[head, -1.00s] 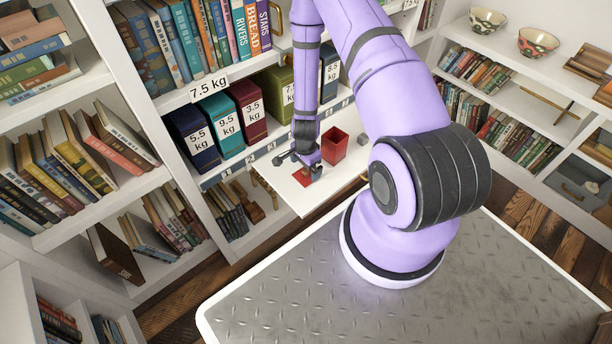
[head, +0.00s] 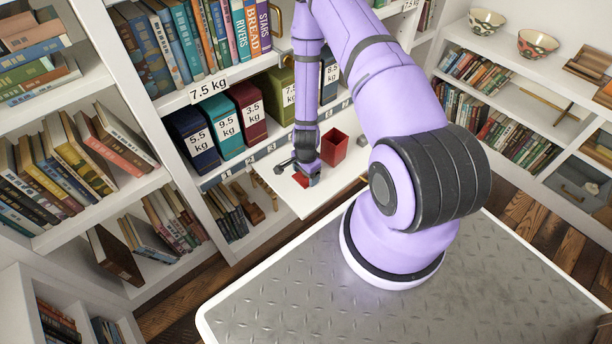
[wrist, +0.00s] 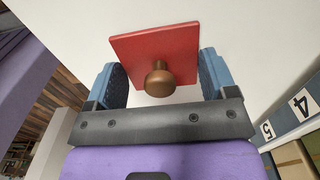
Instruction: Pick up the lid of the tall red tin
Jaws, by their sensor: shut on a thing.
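The lid is a flat red square with a round bronze knob, over the white pull-out board; in the head view part of the lid (head: 302,181) shows beneath my gripper (head: 304,174). In the wrist view the lid (wrist: 160,47) sits between the two blue-grey finger pads of my gripper (wrist: 163,80), which is shut on its sides, with the knob (wrist: 158,80) between them. I cannot tell whether the lid touches the board. The tall red tin (head: 334,148) stands upright and open-topped on the board, just right of my gripper.
The white board (head: 294,205) is bare in front of the lid. Behind it is a shelf with weight-labelled tins: navy (head: 193,137), teal (head: 220,124), dark red (head: 248,110) and olive (head: 281,95). A small grey object (head: 362,141) lies right of the red tin. Numbered tags line the shelf edge.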

